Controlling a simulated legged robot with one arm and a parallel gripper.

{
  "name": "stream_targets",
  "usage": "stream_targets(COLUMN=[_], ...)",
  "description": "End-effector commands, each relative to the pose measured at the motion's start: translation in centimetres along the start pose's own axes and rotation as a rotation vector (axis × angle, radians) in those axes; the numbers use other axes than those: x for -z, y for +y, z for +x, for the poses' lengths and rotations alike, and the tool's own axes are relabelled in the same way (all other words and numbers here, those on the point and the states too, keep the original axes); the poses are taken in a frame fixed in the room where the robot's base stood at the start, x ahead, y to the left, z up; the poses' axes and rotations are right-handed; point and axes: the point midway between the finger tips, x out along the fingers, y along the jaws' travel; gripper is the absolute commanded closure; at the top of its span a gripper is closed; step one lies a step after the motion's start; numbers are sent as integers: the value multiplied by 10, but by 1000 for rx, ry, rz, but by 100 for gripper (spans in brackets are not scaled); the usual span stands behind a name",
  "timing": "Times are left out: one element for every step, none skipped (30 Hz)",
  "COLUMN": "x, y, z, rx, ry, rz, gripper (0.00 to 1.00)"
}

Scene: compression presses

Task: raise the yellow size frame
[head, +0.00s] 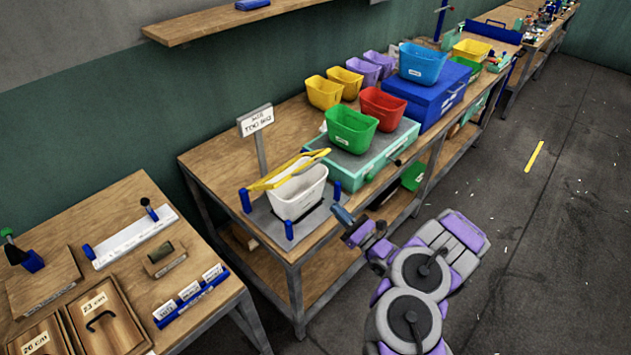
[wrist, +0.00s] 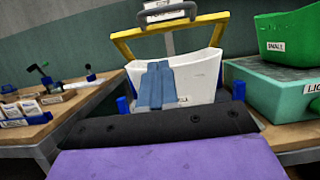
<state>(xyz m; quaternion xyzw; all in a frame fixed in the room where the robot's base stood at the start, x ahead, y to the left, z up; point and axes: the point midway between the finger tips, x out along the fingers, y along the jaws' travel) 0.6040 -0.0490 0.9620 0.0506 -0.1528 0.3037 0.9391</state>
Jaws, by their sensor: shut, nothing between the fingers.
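The yellow size frame (head: 268,183) sits at the top of a white bin (head: 298,194), tilted, with blue posts around the bin's base. In the wrist view the frame (wrist: 184,23) spans behind and above the white bin (wrist: 205,78), and a grey handle (wrist: 167,10) shows above its upper bar. My gripper (head: 342,214) is at the near right side of the bin, beside the fixture and apart from the frame. In the wrist view its two blue-grey fingers (wrist: 158,66) are together and empty, in front of the bin and below the frame's upper bar.
A sign (head: 255,120) stands behind the fixture. A green case (head: 372,152) with green and red bins is to its right, close to my arm. A second table (head: 135,195) with boxes and tools is at the left. Open floor (head: 520,250) lies right.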

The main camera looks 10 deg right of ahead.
Motion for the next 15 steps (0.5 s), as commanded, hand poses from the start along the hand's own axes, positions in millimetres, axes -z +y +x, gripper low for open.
stream_targets(x=[0, 0, -1, -1, -1, -1, -1, 0, 0, 0, 0, 0, 0, 0, -5], y=[1, 1, 1, 1, 0, 1, 1, 1, 0, 1, 1, 1, 1, 1, 0], z=[8, 13, 20, 26, 32, 40, 45, 51, 59, 64, 70, 78, 84, 90, 94], rx=[-4, -6, -5, -6, -5, -6, -8, -7, -6, -6, -6, -7, -7, -7, -4], ry=[-3, -3, -4, -5, -6, -6, -6, -5, -5, -5, -4, -3, -3, -3, -5], rz=[-1, 0, -1, -1, -2, -1, -1, 0, 0, 0, 0, 0, 0, 0, -1], gripper=[100, 100, 100, 100, 100, 100, 100, 100, 100, 100, 100, 100, 100, 100, 100])
